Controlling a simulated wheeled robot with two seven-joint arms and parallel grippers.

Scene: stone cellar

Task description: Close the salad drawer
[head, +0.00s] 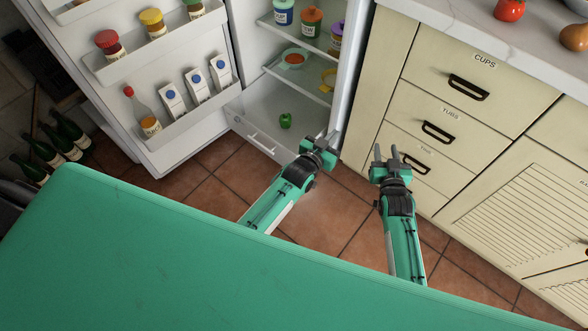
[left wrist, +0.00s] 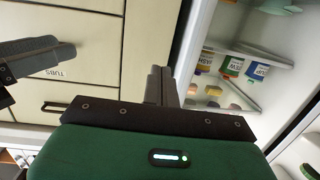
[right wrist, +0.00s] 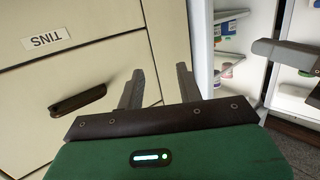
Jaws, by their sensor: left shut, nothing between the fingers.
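The salad drawer (head: 262,137) is at the bottom of the open fridge in the head view. It stands pulled out, with a pale front and a bar handle, and a green pepper (head: 286,121) shows inside. My left gripper (head: 327,138) is at the right end of the drawer front, partly hiding it. Its fingers are together with nothing between them, also in the left wrist view (left wrist: 160,85). I cannot tell whether it touches the drawer. My right gripper (head: 386,153) is open and empty in front of the cabinet; its spread fingers show in the right wrist view (right wrist: 158,88).
The fridge door (head: 152,160) stands open at the left, its shelves holding jars, cartons and a bottle. Cream cabinet drawers (head: 425,95) stand close on the right under a worktop. Dark bottles (head: 60,145) are at the far left. Tiled floor (head: 215,187) is clear before the fridge.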

